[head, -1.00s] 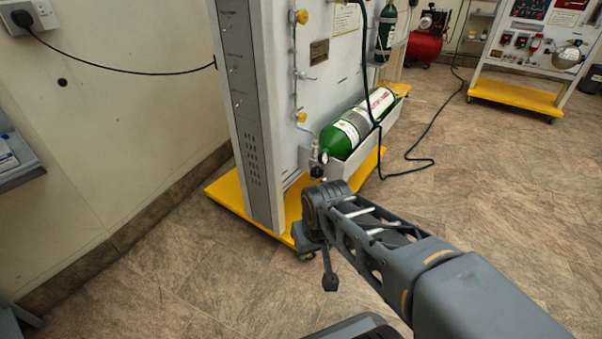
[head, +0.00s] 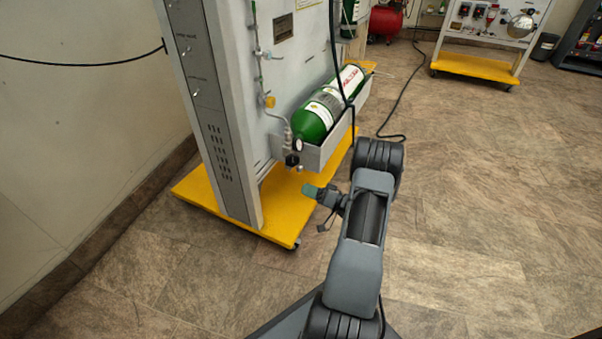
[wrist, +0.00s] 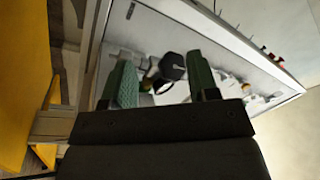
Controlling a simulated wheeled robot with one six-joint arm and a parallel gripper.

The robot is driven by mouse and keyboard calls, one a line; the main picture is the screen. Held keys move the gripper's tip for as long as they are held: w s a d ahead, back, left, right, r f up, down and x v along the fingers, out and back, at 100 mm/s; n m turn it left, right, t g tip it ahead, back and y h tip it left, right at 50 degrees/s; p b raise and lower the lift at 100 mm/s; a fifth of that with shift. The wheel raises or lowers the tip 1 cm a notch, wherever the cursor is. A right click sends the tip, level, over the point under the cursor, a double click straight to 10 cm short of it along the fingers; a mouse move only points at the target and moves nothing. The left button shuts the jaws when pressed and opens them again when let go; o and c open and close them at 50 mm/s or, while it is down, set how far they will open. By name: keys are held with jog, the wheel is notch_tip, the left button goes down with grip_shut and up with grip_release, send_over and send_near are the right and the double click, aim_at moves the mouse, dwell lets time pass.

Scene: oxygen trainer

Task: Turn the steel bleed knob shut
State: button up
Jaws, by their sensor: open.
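A green oxygen cylinder (head: 331,104) lies in a grey cradle on the side of the panel stand, with a valve and regulator fitting at its near end. A black round knob (wrist: 172,66) on that fitting shows between my finger pads in the wrist view, and as a dark knob (head: 292,160) in the head view. A small steel piece (head: 300,168) sits just beside it; I cannot tell surely that it is the bleed knob. My gripper (head: 312,191) is open and empty, apart from the fitting, below and right of it. Its two green pads (wrist: 158,62) point toward the fitting.
The stand has a yellow base (head: 283,228) under the fitting. A black hose (head: 334,50) hangs in front of the cylinder. A red compressor (head: 385,20) and another stand (head: 470,62) are farther back.

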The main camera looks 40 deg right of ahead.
aim_at(301, 171)
jog(key=s+d+f+m+t+h, duration=0.2)
jog(key=d+f+t+h, duration=0.2)
jog(key=d+h, duration=0.25)
jog(key=shift+y, duration=0.45)
jog(key=b+x, duration=0.3)
jog(key=x, duration=0.9)
jog(key=shift+w+b, duration=0.35)
jog(key=shift+w, duration=0.05)
jog(key=shift+c, duration=0.5)
jog(key=c, duration=0.8)
